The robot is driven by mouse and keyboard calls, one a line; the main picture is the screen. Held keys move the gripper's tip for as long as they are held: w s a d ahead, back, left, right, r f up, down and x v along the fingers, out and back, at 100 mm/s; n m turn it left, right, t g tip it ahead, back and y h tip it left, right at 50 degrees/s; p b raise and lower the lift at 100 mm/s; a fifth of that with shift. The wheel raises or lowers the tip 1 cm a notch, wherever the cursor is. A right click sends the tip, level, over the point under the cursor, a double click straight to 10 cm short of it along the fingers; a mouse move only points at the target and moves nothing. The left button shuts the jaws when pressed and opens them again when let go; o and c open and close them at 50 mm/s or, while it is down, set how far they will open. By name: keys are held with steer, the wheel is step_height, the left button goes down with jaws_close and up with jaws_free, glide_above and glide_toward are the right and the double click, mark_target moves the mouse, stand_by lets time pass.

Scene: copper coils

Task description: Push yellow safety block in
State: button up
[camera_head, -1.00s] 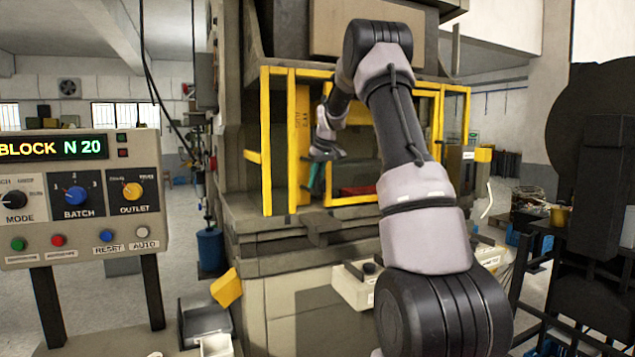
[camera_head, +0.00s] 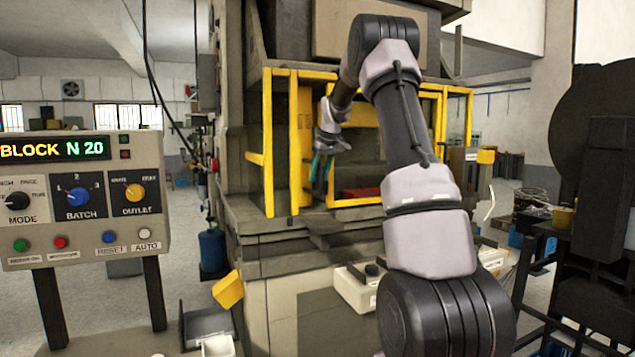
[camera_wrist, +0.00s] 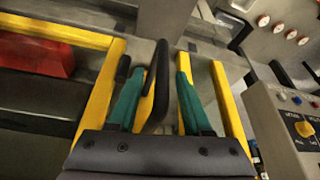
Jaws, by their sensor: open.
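A tall yellow upright (camera_head: 305,125), which looks like the safety block, stands inside the left part of the press's yellow guard frame (camera_head: 268,150). My gripper (camera_head: 320,168) is at the press opening, just right of the upright's lower part, its teal fingers pointing down. In the wrist view my gripper (camera_wrist: 157,105) is open. Yellow bars (camera_wrist: 228,105) run beside and behind the right finger. The upright's far side is hidden.
A red block (camera_head: 360,192) lies inside the press, right of my gripper. A control console (camera_head: 80,200) reading "BLOCK N 20" stands at the left. A grey ledge (camera_head: 325,228) juts below the opening. Dark equipment (camera_head: 605,190) stands at the right.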

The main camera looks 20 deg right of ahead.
steer(key=v, duration=0.8)
steer(key=s+a+r+m, duration=0.1)
steer(key=s+a+r, duration=0.1)
steer(key=s+a, duration=0.35)
steer(key=s+a+r+m+t, duration=0.1)
steer(key=s+a+r, duration=0.1)
steer(key=s, duration=0.7)
steer(key=s+a+r+m, duration=0.1)
steer(key=s+a, duration=0.3)
steer(key=s, duration=0.3)
steer(key=s+a+f+m+t, duration=0.1)
steer(key=s+a+f+m, duration=0.1)
steer(key=s, duration=0.7)
steer(key=s+a+f+m+y, duration=0.1)
steer(key=s+a+f, duration=0.1)
steer(key=s+f, duration=0.3)
steer(key=s, duration=0.4)
steer(key=shift+m+t, duration=0.4)
steer(key=shift+a+f, duration=0.15)
steer(key=shift+a, duration=0.05)
